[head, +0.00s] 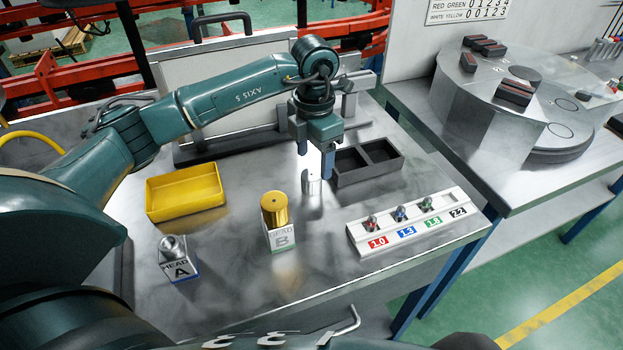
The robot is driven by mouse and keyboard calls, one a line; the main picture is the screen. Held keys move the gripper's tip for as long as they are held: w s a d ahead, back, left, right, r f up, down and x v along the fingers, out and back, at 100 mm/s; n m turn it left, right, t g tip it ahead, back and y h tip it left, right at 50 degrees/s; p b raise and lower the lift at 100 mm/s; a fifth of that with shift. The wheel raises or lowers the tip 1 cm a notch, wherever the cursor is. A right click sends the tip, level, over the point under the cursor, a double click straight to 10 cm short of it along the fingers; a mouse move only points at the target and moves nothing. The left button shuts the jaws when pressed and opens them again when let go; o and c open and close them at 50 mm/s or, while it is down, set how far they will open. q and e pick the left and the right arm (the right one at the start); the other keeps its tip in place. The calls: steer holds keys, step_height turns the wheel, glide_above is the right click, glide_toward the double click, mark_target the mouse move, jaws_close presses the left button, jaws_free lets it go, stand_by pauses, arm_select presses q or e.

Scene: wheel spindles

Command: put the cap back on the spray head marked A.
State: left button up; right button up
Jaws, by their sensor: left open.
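The spray head marked A (177,262) stands at the front left of the grey bench, with its metal nozzle end bare on top. A small silver cylinder (312,184), which looks like a loose cap, stands upright near the middle of the bench. My left gripper (314,163) points down just above this cylinder, fingers apart and nothing held. I cannot tell whether a finger touches the cylinder. The block marked B (281,238) stands between them, with a gold cap (274,209) on top. My right gripper is not in view.
A yellow tray (184,210) lies behind head A. A dark two-compartment bin (392,169) sits just right of my left gripper. A white rack (368,247) with several small nozzles is at the right edge. Bench between A and B is clear.

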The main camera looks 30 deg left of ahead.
mark_target(312, 174)
arm_select(q)
steer(key=shift+s+f+p, duration=0.2)
steer(key=shift+f, duration=1.1)
steer(key=shift+s+f+p, duration=0.2)
steer(key=shift+f, duration=1.1)
steer(key=shift+c, duration=0.2)
steer(key=c, duration=1)
step_height(312, 174, up, 10)
steer(key=shift+r+b, duration=0.1)
steer(key=shift+b, duration=0.2)
